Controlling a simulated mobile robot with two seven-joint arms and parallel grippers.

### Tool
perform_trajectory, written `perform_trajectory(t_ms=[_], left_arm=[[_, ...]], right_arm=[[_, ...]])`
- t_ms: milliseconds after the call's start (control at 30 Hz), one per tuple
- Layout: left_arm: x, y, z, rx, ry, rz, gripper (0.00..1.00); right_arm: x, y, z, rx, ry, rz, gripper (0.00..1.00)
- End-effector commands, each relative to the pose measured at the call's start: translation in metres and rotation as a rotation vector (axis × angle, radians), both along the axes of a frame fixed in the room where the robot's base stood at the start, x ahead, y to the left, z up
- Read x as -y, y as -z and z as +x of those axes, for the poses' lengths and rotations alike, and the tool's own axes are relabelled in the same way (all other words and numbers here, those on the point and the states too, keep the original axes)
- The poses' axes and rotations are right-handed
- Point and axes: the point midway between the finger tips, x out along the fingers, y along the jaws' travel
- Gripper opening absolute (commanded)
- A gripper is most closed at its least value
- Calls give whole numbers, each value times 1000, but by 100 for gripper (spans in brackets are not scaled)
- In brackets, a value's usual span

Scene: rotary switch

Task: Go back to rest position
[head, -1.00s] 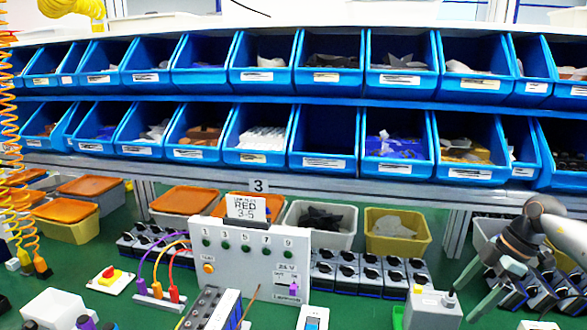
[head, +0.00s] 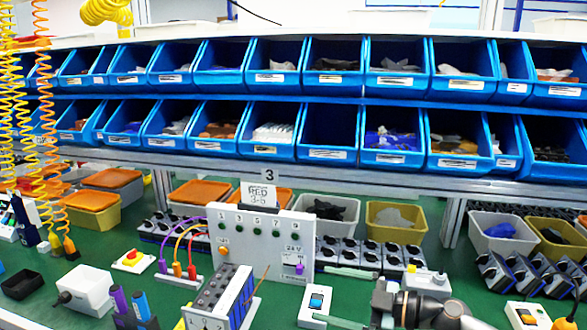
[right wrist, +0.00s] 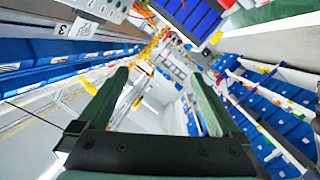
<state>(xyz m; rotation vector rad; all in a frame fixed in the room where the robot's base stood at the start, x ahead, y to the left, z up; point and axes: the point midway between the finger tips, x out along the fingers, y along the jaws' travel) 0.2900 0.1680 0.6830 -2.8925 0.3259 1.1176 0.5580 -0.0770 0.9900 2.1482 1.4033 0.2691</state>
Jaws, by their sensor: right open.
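The white panel (head: 262,245) with green buttons numbered 1 to 9 stands upright on the green bench, left of my right arm. My left gripper is not in view.
Blue bins (head: 330,130) fill two shelf rows at the back. Rows of dark rotary switches (head: 515,275) lie at right. A grey bin (head: 503,232) and yellow bins stand under the shelf. Yellow coiled hoses (head: 45,130) hang at left. A white box (head: 85,288) lies front left.

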Motion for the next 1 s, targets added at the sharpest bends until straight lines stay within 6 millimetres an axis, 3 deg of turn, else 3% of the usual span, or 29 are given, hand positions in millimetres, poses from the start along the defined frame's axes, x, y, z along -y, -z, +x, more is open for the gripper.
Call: perform_trajectory(t_ms=[67, 167, 300, 467, 567, 733, 833, 1000], left_arm=[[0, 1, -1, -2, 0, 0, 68], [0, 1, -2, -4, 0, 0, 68], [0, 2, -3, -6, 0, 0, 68], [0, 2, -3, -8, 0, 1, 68], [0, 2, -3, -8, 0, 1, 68], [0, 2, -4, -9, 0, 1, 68], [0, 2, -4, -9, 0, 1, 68], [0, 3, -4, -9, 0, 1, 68]], right_arm=[[-17, -11, -6, 40, 89, 139, 100], [-16, -22, -7, 61, 254, 278, 100], [7, -17, -10, 11, 532, 395, 100], [53, 23, -28, -156, 860, 401, 100], [82, 62, -55, -311, 1041, 338, 100], [117, 130, -127, -621, 1244, 147, 100], [126, 156, -169, -772, 1288, 37, 100], [134, 182, -230, -967, 1301, -115, 100]])
